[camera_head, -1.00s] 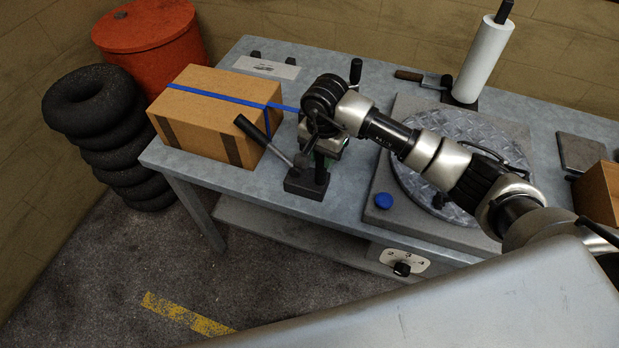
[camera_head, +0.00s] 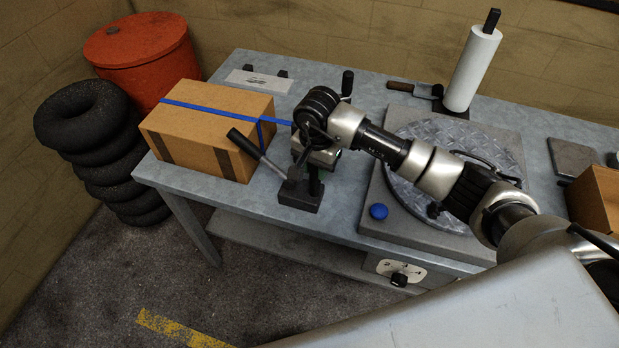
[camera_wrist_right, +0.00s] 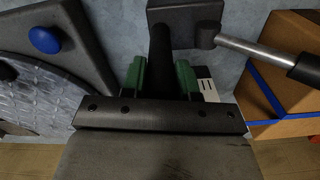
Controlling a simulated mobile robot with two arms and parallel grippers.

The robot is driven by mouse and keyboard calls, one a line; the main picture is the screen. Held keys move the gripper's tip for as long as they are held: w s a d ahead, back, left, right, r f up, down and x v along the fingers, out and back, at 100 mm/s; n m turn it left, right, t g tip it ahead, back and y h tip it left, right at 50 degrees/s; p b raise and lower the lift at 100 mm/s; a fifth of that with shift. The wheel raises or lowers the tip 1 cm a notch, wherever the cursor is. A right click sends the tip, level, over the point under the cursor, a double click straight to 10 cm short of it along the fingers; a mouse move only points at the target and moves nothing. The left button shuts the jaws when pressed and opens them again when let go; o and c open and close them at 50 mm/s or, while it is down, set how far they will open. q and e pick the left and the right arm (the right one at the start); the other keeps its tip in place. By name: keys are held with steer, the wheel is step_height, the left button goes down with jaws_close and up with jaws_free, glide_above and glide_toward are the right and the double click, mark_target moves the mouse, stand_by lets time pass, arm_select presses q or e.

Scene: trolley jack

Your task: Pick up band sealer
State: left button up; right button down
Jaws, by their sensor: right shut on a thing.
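The band sealer (camera_head: 298,196) is a dark tool with a block base, an upright post and a slanting lever with a black grip. It stands on the grey table, right of the cardboard box. My right gripper (camera_head: 318,160) reaches down over it from the right and hides its upper part. In the right wrist view, the green fingers of my right gripper (camera_wrist_right: 160,76) are shut on the dark post of the band sealer (camera_wrist_right: 181,14). The base appears to rest on the table. My left gripper is not in view.
The cardboard box (camera_head: 205,128) with blue strap stands close left of the sealer. A round ribbed turntable (camera_head: 408,185) with a blue button (camera_head: 379,211) lies to the right. A white roll (camera_head: 472,68) stands behind. Tyres (camera_head: 82,120) and a red drum (camera_head: 150,60) flank the table's left.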

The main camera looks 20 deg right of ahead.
steer(key=shift+w+r, duration=0.1)
steer(key=shift+r, duration=0.2)
steer(key=shift+r+b, duration=0.75)
steer(key=shift+r, duration=0.9)
steer(key=shift+d+r, duration=0.15)
steer(key=shift+r, duration=0.1)
steer(key=s+d+r+b, duration=0.3)
steer(key=s+d+r, duration=0.2)
steer(key=d, duration=0.5)
steer(key=shift+s+r, duration=0.2)
steer(key=shift+r, duration=0.75)
steer(key=shift+d, duration=0.1)
steer(key=shift+f, duration=0.1)
